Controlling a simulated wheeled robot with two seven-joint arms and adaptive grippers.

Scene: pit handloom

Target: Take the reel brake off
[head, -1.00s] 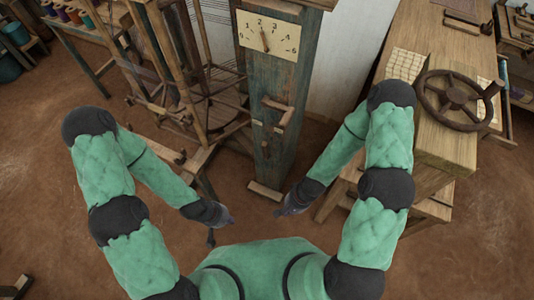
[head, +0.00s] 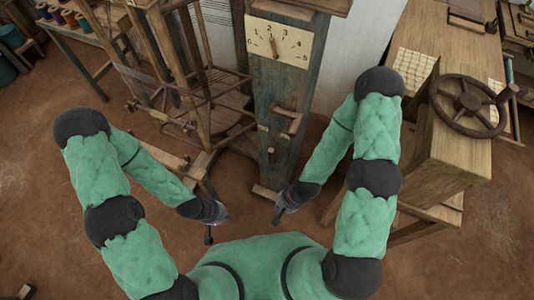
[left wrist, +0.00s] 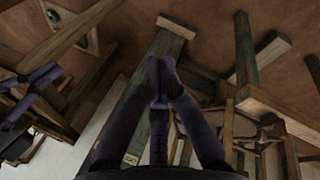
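A wooden lever handle (head: 289,118) juts from the post below the dial. A slatted wooden reel frame (head: 205,95) stands left of the post. I cannot tell which part is the reel brake. My left gripper (head: 222,215) hangs low in front of the reel frame; its fingertips (left wrist: 160,68) meet in the left wrist view, with nothing seen between them. My right gripper (head: 279,214) is low before the post's foot, apart from it.
A wooden bench with a dark handwheel (head: 468,105) stands at the right, close to my right arm. A rack with coloured thread spools (head: 62,16) is at the far left. The brown earth floor (head: 40,150) is clear at the left.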

